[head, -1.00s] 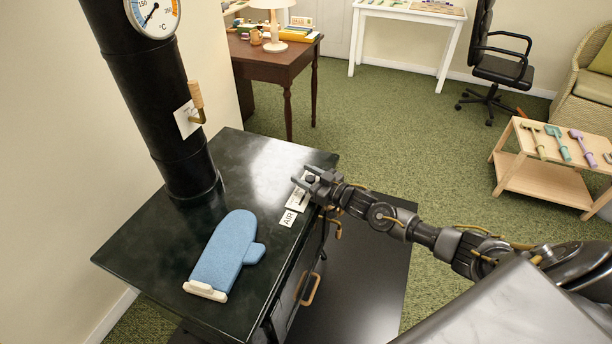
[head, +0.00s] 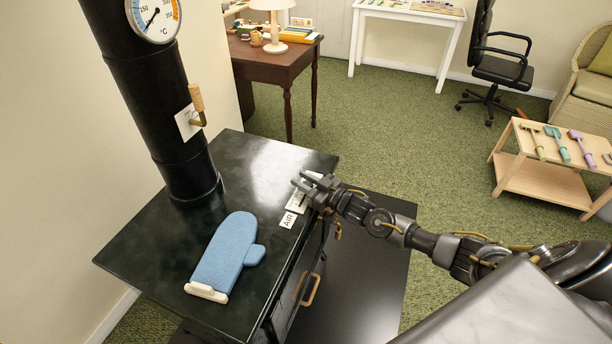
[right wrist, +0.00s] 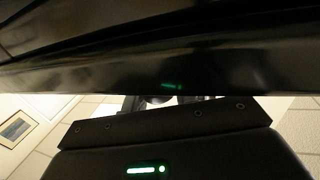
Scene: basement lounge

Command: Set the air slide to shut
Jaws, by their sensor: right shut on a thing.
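The air slide's pale plate (head: 294,206) lies on the stove top near its right edge. A white label reading AIR (head: 288,220) sits just in front of it. My right gripper (head: 308,182) is over the plate, shut on the slide's knob, which its fingers mostly hide. The slide's exact position along the plate cannot be read. The right wrist view shows mainly the dark stove edge (right wrist: 160,60) close by, with the knob hidden. My left gripper is not in view.
A blue oven mitt (head: 228,258) lies on the black stove top (head: 150,235). The black flue pipe (head: 155,110) carries a gauge (head: 155,14) and a wooden-handled damper (head: 197,100). A door handle (head: 311,290) projects from the stove front. Green carpet lies beyond.

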